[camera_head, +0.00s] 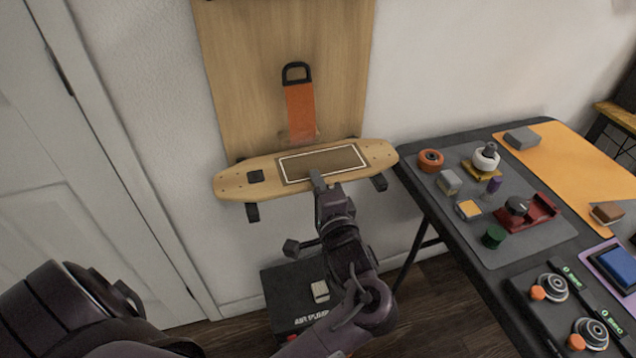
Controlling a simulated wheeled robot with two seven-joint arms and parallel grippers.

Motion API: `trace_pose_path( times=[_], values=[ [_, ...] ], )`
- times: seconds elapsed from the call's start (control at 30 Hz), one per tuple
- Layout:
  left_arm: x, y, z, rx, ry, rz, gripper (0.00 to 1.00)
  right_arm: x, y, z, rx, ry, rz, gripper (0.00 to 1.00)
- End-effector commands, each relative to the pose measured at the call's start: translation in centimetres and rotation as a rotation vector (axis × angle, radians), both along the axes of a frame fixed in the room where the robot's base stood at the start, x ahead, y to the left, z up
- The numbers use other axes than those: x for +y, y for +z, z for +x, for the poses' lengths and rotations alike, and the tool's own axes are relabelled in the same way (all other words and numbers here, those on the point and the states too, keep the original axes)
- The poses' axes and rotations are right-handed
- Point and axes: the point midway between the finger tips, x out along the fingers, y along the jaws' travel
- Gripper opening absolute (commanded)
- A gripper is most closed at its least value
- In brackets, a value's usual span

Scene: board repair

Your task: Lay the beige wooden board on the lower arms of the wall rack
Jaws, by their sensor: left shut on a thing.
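The beige wooden board (233,185), a long deck with rounded ends and a white-edged brown rectangle, lies roughly level in front of the wall rack's wooden panel (232,70). Dark rack arms stick out below its front edge, at the left (252,213) and the right (380,184). The board is over these arms; I cannot tell if it touches them. My left gripper (318,181) is shut on the board's front edge near the middle, and its fingertips are partly hidden. My right gripper is not in view.
An orange piece with a black handle (300,108) hangs on the panel above the board. A dark box (283,290) stands on the floor below. A dark table (480,262) at the right holds wheels, blocks and tools. A white door is at the left.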

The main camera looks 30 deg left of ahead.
Motion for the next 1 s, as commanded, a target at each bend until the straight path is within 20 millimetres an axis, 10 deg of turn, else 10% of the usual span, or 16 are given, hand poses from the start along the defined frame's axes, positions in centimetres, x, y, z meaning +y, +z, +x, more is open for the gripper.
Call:
trace_pose_path(
  times=[1.0],
  values=[
    [0.04,-0.59,0.09,-0.003,-0.001,0.002,0.00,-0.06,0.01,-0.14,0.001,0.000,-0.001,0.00]
  ],
)
